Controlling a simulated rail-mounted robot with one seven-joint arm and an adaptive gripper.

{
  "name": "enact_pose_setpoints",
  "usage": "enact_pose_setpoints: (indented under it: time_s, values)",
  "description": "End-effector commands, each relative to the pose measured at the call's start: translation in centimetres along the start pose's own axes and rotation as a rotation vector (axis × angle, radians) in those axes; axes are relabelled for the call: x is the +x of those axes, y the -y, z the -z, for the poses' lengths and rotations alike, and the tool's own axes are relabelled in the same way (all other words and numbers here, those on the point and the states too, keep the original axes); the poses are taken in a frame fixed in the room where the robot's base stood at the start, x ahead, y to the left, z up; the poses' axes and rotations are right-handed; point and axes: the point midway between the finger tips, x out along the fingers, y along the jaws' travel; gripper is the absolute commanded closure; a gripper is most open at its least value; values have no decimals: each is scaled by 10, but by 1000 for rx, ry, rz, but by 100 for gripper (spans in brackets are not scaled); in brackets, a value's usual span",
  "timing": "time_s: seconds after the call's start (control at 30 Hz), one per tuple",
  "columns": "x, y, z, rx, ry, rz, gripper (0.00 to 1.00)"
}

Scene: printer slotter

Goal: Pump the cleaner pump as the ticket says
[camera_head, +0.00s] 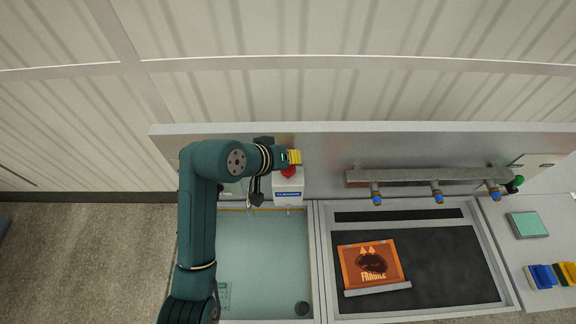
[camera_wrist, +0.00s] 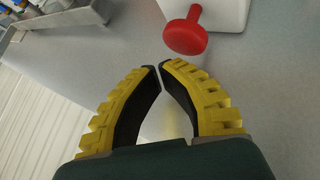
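The cleaner pump is a white box (camera_head: 288,187) with a blue label and a red round knob (camera_head: 288,172) on top, at the back of the pale teal tray. In the wrist view the red knob (camera_wrist: 187,35) on its stem and part of the white body (camera_wrist: 222,12) show just beyond my fingertips. My gripper (camera_head: 295,157) is beside the knob in the head view, apart from it in the wrist view. Its yellow, black-padded fingers (camera_wrist: 161,67) meet almost tip to tip with nothing between them. Faint print (camera_head: 224,296) lies on the tray; I cannot read it or tell whether it is the ticket.
A dark bed (camera_head: 450,265) right of the tray holds an orange "FRAGILE" sheet (camera_head: 355,262). A grey rail (camera_head: 410,175) with blue-tipped nozzles is above it. A green pad (camera_head: 527,225) and blue and yellow blocks (camera_head: 541,277) are at far right. A grey wall stands behind.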

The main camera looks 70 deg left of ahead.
Motion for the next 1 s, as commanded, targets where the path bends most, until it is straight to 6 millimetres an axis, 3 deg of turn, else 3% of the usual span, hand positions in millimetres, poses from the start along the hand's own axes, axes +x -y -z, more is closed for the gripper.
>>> enact_pose_setpoints:
  time_s: [1.0]
  values:
    - [10, 7, -7, 0, 1, 0, 100]
